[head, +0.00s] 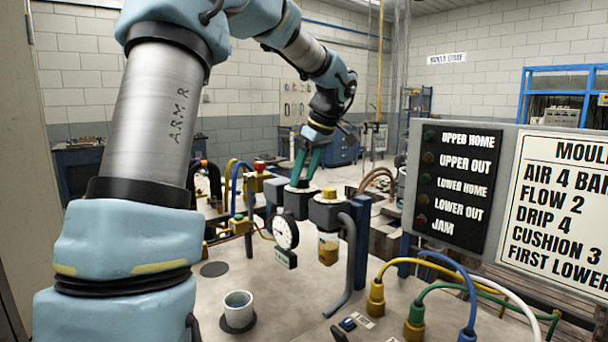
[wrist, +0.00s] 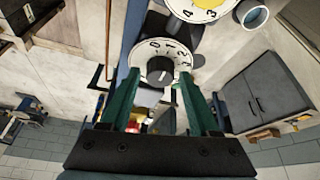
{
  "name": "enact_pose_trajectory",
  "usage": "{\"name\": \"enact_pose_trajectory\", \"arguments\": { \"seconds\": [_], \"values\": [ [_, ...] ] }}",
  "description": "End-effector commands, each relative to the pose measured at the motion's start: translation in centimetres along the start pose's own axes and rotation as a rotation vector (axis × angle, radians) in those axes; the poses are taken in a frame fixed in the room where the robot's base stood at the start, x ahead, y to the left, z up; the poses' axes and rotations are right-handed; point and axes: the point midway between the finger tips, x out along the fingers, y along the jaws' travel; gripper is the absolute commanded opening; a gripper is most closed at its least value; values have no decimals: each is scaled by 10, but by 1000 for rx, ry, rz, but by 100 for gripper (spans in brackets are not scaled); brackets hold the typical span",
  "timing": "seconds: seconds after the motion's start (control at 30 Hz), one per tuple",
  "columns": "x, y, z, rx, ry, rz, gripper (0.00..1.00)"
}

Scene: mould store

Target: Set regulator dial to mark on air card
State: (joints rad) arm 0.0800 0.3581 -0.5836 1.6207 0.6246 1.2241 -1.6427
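The air card (head: 555,200), a white sign at right, reads "AIR 4 BAR", "FLOW 2", "DRIP 4", "CUSHION 3"; its right side is cut off. The regulator (head: 300,203) is the grey block under my gripper. In the wrist view its dial shows a white numbered ring and a black knob (wrist: 160,71); 0, 1 and 2 are legible, but the knob's exact setting is not. My gripper (head: 306,180) points down with its green fingers apart. In the wrist view the knob lies between the fingertips (wrist: 159,78), with no clear contact.
A round gauge (head: 286,233) hangs on the regulator's front. Right of it stands a yellow-topped unit (head: 328,210) with an amber bowl. A grey cup (head: 238,309) stands on the bench. Coloured hoses and plugs (head: 415,321) crowd the right front. A black indicator panel (head: 452,188) stands beside the card.

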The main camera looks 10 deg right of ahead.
Motion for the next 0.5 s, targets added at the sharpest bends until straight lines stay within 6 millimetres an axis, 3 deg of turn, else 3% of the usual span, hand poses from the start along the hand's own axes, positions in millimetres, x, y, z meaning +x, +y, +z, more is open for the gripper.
{"name": "enact_pose_trajectory", "arguments": {
  "seconds": [0.07, 0.5],
  "values": [
    [0, 0, 0, 0, 0, 0, 52],
    [0, 0, 0, 0, 0, 0, 2]
  ]
}}
